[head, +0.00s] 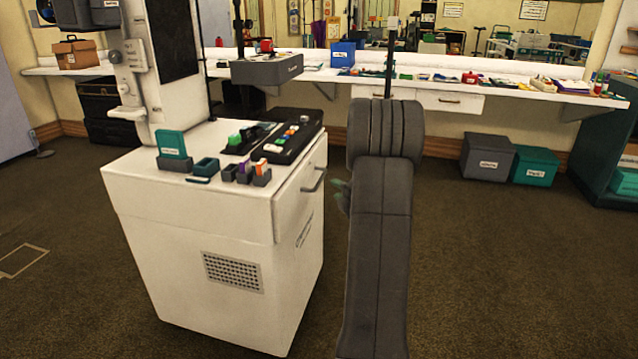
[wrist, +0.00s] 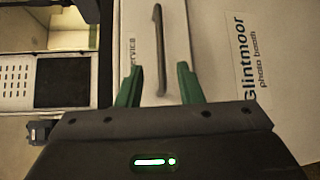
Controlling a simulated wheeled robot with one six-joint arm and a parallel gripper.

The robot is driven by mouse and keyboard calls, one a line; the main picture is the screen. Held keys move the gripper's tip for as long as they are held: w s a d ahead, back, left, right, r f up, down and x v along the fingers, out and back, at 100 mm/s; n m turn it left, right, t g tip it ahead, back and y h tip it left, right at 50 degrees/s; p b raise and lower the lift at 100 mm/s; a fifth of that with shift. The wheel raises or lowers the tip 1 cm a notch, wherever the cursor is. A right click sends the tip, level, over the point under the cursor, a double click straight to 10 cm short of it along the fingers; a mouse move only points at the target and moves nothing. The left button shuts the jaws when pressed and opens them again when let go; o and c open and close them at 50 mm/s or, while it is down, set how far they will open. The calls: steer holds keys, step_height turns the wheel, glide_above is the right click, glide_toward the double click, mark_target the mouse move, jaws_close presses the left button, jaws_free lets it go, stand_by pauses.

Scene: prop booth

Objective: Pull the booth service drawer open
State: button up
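The white booth cabinet (head: 170,260) stands left of centre in the head view. Its service drawer (head: 290,205) is in the upper part of the right side and looks flush with the cabinet. A dark bar handle (head: 313,180) is on the drawer front. In the wrist view the handle (wrist: 160,40) runs up the picture, beside a "service" label on the drawer front (wrist: 178,35). My gripper (wrist: 158,70) is open, with green fingers on either side of the handle's lower part in the picture. Contact cannot be told. In the head view my arm mostly hides the gripper.
A long white counter (head: 540,92) runs along the back wall. A grey bin (head: 487,158) and a teal bin (head: 535,166) stand below it. The carpet right of the cabinet is clear.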

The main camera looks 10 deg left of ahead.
mark_target(321, 178)
steer(key=b+x, duration=0.1)
steer(key=x, duration=1)
steer(key=shift+w+a+f+b, duration=0.15)
steer(key=shift+w+b, duration=0.1)
steer(key=shift+b, duration=0.15)
jaws_close()
